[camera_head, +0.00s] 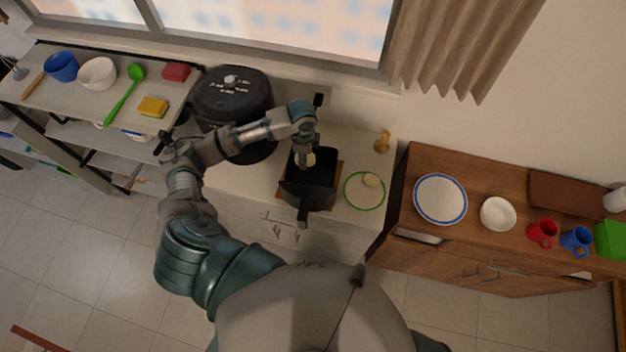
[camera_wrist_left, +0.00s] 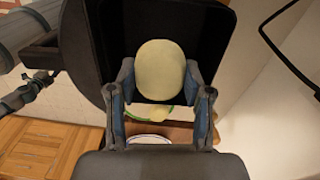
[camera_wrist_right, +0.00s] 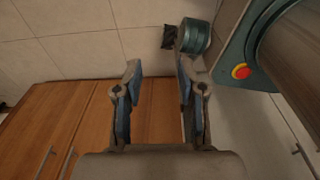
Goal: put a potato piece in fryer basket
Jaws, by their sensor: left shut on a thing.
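My left gripper (camera_head: 304,168) is shut on a pale yellow potato piece (camera_wrist_left: 160,70), held between its fingers. The held piece also shows in the head view (camera_head: 311,159), at the far part of the black fryer basket (camera_head: 320,192). The basket's dark walls (camera_wrist_left: 105,20) surround the piece in the left wrist view; I cannot tell whether it touches the bottom. A second potato piece (camera_head: 371,180) lies on the green-rimmed plate (camera_head: 365,202) right of the basket. My right gripper (camera_wrist_right: 155,85) is open and empty, away from the counter top; it does not show in the head view.
The black fryer body (camera_head: 232,95) stands left of the basket, behind my left arm. A wooden shaker (camera_head: 382,141) stands behind the plate. The wooden cabinet (camera_head: 425,160) at right carries a blue-rimmed plate (camera_head: 440,199), a white bowl (camera_head: 497,213) and mugs.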

